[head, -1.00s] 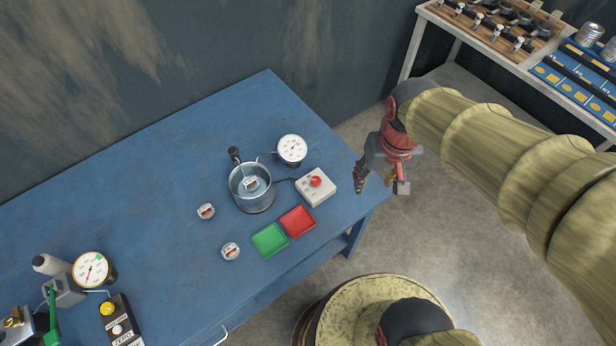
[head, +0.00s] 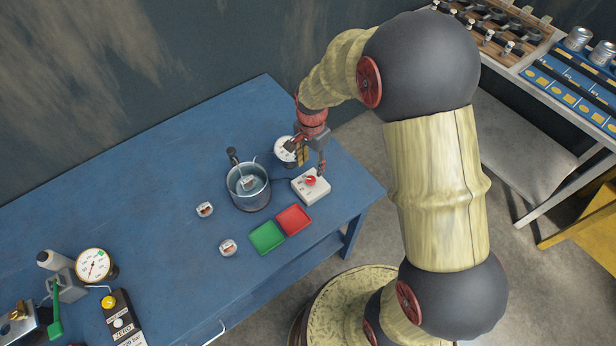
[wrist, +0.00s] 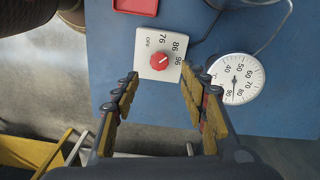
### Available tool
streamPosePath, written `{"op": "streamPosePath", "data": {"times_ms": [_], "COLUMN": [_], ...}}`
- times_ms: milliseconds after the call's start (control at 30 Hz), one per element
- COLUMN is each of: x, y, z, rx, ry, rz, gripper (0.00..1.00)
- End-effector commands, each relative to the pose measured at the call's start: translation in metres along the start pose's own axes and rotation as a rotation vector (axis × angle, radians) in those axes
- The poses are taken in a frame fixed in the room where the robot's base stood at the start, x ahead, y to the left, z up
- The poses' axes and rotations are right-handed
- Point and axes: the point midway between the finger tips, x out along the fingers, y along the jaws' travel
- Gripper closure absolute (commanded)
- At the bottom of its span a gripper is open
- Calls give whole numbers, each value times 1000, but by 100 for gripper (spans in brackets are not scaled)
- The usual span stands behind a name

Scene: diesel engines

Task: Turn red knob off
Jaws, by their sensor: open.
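The red knob (head: 311,181) sits on top of a white control box (head: 309,192) near the right end of the blue table. In the wrist view the knob (wrist: 159,61) is ahead of my fingers, on the box face marked OFF, 76, 86 and 96. Its white pointer line slants toward the upper right, away from OFF. My gripper (head: 306,160) is above the table, just behind the box. In the wrist view my gripper (wrist: 161,92) is open and empty, its two fingers apart, and the knob shows in the space beyond them, not touched.
A round dial thermometer (wrist: 236,79) is close to the right finger in the wrist view. Red (head: 306,212) and green (head: 255,245) trays lie in front. The left table middle is clear.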

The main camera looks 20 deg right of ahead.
Motion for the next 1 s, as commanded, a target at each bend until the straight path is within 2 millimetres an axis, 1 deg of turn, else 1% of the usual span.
{"op": "streamPosePath", "data": {"times_ms": [167, 300, 500, 667, 933, 1000], "x": [19, 42, 67, 76, 76, 76], "y": [1, 1, 0, 1, 0, 0], "z": [1, 1, 0, 0, 0, 0], "rx": [6, 5, 4, 4, 4, 4], "ry": [-2, -2, -1, -1, 0, 0], "rz": [3, 4, 1, 1, 0, 1], "gripper": [56, 56, 56, 56, 56, 60]}}
